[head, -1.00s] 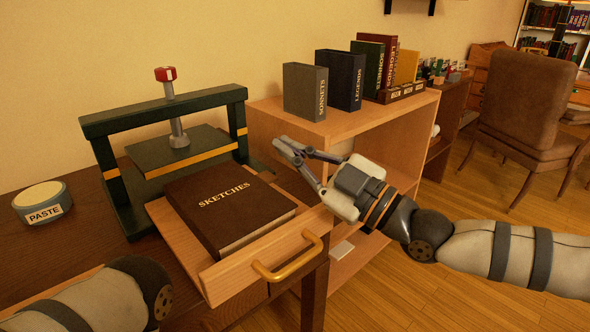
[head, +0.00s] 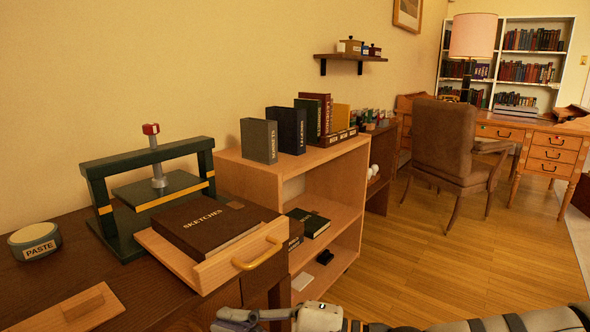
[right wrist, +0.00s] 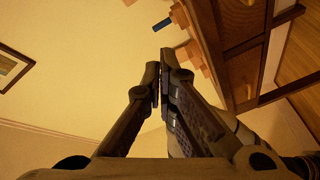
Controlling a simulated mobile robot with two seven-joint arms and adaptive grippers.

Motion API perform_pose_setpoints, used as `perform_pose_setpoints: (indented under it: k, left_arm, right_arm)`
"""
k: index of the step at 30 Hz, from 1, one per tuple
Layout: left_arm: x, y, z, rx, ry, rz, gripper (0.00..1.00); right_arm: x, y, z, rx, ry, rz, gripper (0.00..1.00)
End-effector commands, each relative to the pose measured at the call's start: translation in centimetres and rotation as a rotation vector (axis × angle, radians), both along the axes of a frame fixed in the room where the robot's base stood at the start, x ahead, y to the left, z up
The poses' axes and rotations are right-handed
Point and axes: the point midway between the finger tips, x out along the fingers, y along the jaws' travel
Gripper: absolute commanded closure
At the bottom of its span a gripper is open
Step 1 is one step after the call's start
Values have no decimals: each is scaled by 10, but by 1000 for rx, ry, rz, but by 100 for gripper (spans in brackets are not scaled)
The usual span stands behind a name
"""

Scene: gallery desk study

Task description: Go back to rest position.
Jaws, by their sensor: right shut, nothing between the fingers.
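My right gripper (head: 240,318) is low at the bottom edge of the head view, below the drawer's brass handle and apart from it. In the right wrist view its two fingers (right wrist: 160,78) meet at the tips with nothing between them. My right arm comes in along the bottom right. My left gripper is not in either view. The brown SKETCHES book (head: 205,226) lies flat on the pulled-out wooden drawer (head: 222,268) in front of the green press (head: 98,198).
A PASTE tin (head: 35,242) and a wooden panel with a grip block (head: 82,305) are on the dark desk. An open wooden shelf (head: 340,185) holds several upright books on top. A brown chair (head: 440,145) stands behind, with open floor (head: 410,250) at the right.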

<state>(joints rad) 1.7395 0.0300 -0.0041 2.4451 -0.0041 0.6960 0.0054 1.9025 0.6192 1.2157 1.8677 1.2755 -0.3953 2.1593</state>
Motion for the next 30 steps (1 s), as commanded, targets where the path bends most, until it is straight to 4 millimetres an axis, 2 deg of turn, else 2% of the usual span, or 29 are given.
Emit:
perform_pose_setpoints:
  k: [1, 4, 5, 6, 8, 9, 11, 12, 14, 15, 17, 18, 19, 20, 21, 24, 30]
  left_arm:
    - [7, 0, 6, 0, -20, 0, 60]
    - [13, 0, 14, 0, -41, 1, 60]
    - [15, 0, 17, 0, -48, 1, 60]
    - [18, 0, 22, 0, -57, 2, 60]
    - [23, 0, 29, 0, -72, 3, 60]
    - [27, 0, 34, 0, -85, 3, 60]
    - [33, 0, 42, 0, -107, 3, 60]
    - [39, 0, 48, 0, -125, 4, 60]
    - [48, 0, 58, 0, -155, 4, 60]
    - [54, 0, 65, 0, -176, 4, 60]
    - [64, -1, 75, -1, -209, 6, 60]
    - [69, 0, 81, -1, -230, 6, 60]
    - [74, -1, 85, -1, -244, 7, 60]
    - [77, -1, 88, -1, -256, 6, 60]
    - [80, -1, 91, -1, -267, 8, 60]
    - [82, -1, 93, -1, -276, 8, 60]
    - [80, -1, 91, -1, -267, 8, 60]
  right_arm:
    - [-30, 10, -21, -105, -87, 74, 100]
    - [-99, 17, -78, -315, -320, 271, 100]
    - [-122, 15, -96, -374, -402, 343, 100]
    - [-153, 9, -118, -447, -521, 450, 100]
    - [-200, -8, -150, -536, -723, 634, 100]
    - [-231, -24, -169, -577, -871, 770, 100]
    - [-274, -57, -193, -607, -1113, 994, 100]
    - [-300, -84, -206, -599, -1289, 1158, 100]
    - [-332, -130, -219, -533, -1570, 1417, 100]
    - [-348, -163, -224, -448, -1762, 1592, 100]
    - [-364, -209, -223, -260, -2035, 1834, 100]
    - [-369, -236, -220, -104, -2195, 1973, 100]
    - [-371, -254, -216, 22, -2300, 2062, 100]
    - [-373, -267, -212, -138, 2295, -2049, 100]
    - [-373, -282, -208, -255, 2207, -1959, 100]
    - [-374, -300, -203, -416, 2082, -1829, 100]
    - [-376, -302, -205, -454, 2065, -1801, 100]
